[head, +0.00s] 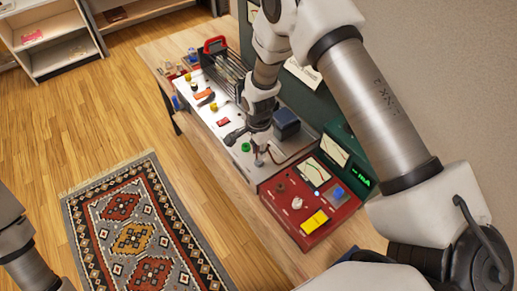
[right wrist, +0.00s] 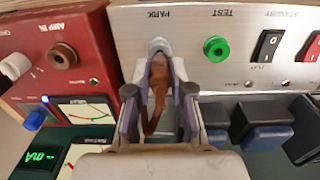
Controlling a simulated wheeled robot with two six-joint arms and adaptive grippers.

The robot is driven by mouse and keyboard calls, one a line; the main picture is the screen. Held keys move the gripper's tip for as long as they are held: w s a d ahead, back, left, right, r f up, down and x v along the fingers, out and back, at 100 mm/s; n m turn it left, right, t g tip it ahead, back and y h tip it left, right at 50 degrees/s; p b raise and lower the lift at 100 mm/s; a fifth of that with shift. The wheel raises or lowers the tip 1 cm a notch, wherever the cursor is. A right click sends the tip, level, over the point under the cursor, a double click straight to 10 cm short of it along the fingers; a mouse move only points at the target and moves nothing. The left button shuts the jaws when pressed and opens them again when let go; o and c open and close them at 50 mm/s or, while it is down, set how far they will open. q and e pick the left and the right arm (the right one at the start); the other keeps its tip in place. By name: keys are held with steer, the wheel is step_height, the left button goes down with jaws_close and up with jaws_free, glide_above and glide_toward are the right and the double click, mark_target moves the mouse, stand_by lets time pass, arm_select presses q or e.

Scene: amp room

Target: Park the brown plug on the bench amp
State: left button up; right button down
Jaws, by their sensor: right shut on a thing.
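The brown plug (right wrist: 158,78) is between the fingers of my right gripper (right wrist: 159,88) in the right wrist view, with a brown lead bending down from it. My right gripper (head: 259,138) is shut on it, over the front part of the bench amp (head: 212,108). In the right wrist view the amp's pale panel (right wrist: 195,75) carries a PARK label, and the plug's far end lines up with a grey round part (right wrist: 158,46) just below that label. I cannot tell whether the plug is inserted there. My left gripper is out of view.
A red meter box (head: 312,199) with an AMP IN brown socket (right wrist: 62,56) stands beside the amp. A green socket (right wrist: 216,49) marked TEST is right of PARK. A dark blue block (head: 286,124) sits close to my right gripper. A rug (head: 140,225) lies on the floor.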

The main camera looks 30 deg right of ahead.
steer(key=shift+f+b, duration=0.45)
steer(key=shift+f, duration=0.35)
steer(key=c, duration=0.9)
jaws_free()
steer(key=shift+c, duration=0.2)
steer(key=shift+r, duration=0.1)
step_height(320, 180, up, 12)
steer(key=shift+f, duration=0.1)
